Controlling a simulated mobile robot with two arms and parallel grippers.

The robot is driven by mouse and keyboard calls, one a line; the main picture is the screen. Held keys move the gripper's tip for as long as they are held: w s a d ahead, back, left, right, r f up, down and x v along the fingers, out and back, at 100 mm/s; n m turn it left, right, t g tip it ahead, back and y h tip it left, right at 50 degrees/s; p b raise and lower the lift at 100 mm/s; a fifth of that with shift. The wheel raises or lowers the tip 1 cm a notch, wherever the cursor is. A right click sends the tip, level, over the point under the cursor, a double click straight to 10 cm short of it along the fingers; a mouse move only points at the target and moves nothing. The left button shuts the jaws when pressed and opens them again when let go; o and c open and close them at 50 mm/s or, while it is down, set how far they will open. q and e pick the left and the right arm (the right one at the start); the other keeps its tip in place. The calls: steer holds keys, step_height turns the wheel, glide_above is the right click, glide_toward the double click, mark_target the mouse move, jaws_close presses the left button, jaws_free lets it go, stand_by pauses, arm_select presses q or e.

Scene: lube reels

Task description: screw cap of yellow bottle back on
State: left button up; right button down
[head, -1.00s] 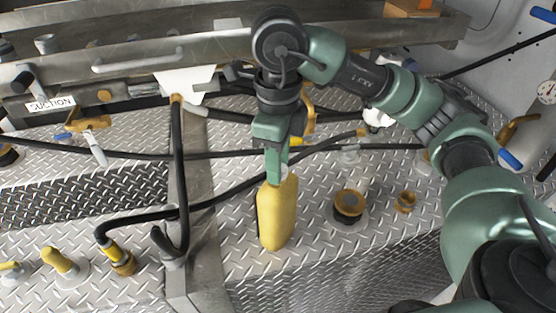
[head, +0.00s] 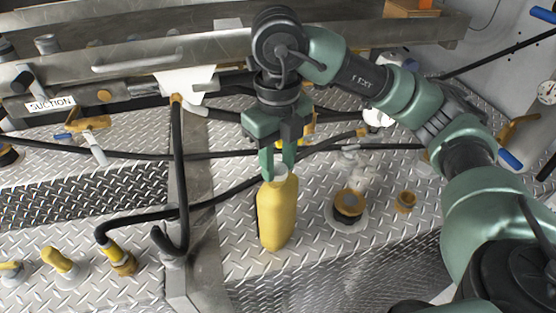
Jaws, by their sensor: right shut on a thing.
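The yellow bottle (head: 278,218) stands upright on the diamond-plate deck, below the middle of the head view. A pale cap (head: 280,172) shows at its top, partly covered by my gripper. My right gripper (head: 278,165) points down from above, with one finger on each side of the cap, and is shut on it. I cannot tell how far the cap sits on the thread. My left gripper is not in view.
A black hose (head: 225,195) runs just left of and behind the bottle. A brown-capped fitting (head: 349,204) and a smaller one (head: 405,202) are to the right. A metal rail (head: 170,50) crosses the back. Deck in front of the bottle is clear.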

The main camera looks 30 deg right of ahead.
steer(key=m, duration=0.3)
steer(key=shift+m, duration=0.3)
steer(key=shift+m, duration=1)
steer(key=m, duration=0.3)
steer(key=shift+f, duration=0.1)
steer(key=shift+m+p, duration=0.4)
steer(key=shift+m, duration=1)
steer(key=c, duration=0.6)
jaws_free()
